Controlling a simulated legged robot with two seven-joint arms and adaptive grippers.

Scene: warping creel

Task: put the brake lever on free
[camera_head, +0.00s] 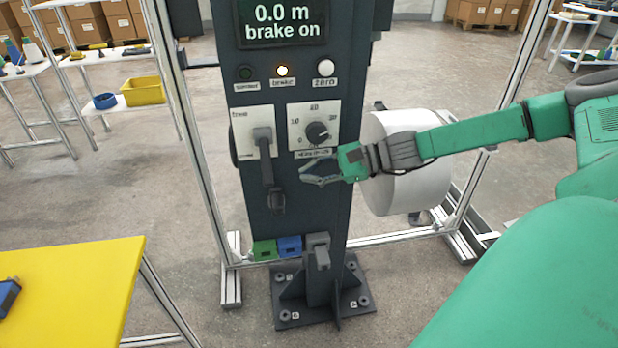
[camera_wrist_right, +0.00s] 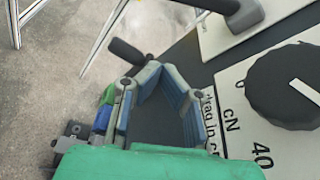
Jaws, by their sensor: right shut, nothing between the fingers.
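The brake lever (camera_head: 267,165) is a dark grey arm on a white plate (camera_head: 243,122) on the front of the dark column. It points down from its pivot, away from the word "free" at the plate's top. In the wrist view the lever's pivot block (camera_wrist_right: 243,13) shows at the top, and a dark grip (camera_wrist_right: 130,51) sticks out at upper left. My right gripper (camera_head: 306,176) is shut and empty, right of the lever and below the dial. In the wrist view its fingertips (camera_wrist_right: 157,72) meet in front of the panel. My left gripper is not in view.
The display (camera_head: 281,22) reads "0.0 m" and "brake on"; the brake lamp (camera_head: 282,71) is lit. A dial knob (camera_head: 317,134) sits just above my right gripper. A white roll (camera_head: 410,190) stands behind. A yellow table (camera_head: 75,285) is at lower left.

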